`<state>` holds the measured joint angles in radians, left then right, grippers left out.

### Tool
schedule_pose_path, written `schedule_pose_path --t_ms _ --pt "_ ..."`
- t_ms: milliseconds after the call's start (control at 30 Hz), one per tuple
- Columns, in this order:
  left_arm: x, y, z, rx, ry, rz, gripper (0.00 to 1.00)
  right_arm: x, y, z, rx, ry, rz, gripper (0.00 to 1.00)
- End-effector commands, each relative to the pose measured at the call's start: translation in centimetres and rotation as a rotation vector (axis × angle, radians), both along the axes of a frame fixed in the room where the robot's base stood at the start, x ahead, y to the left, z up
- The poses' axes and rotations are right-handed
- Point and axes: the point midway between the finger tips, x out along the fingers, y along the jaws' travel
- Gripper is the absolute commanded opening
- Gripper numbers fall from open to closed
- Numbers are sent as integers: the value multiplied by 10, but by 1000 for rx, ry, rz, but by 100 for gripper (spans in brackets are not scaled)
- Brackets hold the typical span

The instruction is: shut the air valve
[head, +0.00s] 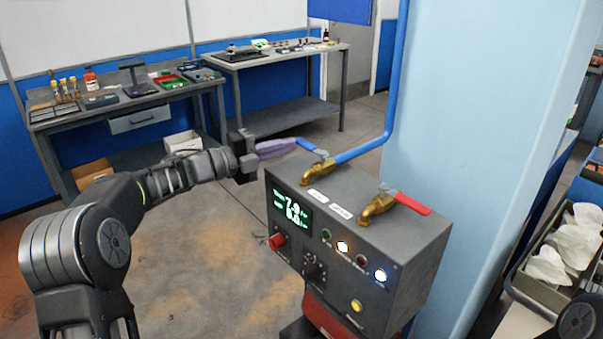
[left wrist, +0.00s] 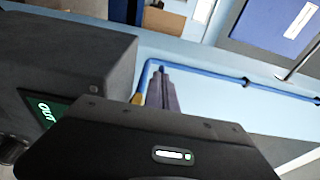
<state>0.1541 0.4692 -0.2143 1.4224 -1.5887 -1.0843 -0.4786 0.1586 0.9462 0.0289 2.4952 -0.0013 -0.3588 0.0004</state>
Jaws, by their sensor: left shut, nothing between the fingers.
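A grey control box (head: 345,205) carries two brass valves on top. The left valve (head: 318,172) has a blue lever (head: 307,145) and joins a blue pipe. The right valve (head: 377,207) has a red lever (head: 412,204); the labels between them are too small to read. My left gripper (head: 294,147) is shut and empty, its purple fingers at the blue lever's free end; I cannot tell if they touch. In the left wrist view, the shut fingers (left wrist: 161,85) show beside a bit of brass (left wrist: 137,98). The right gripper is out of view.
The blue pipe (head: 392,90) rises along a pale blue pillar (head: 480,120) behind the box. Benches with lab items (head: 130,108) stand at the back left. A tray of white items (head: 530,285) is at the right. Floor left of the box is clear.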

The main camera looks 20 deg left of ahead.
Motion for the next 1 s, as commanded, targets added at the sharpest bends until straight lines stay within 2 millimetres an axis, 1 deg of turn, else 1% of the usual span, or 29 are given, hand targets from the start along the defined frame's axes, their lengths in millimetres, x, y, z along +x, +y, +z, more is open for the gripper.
schedule_pose_path --t_ms 400,1000 --pt "9 -6 2 -3 -3 0 0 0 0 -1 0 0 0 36" --pt "10 -10 4 -5 -6 -3 0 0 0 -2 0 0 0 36"
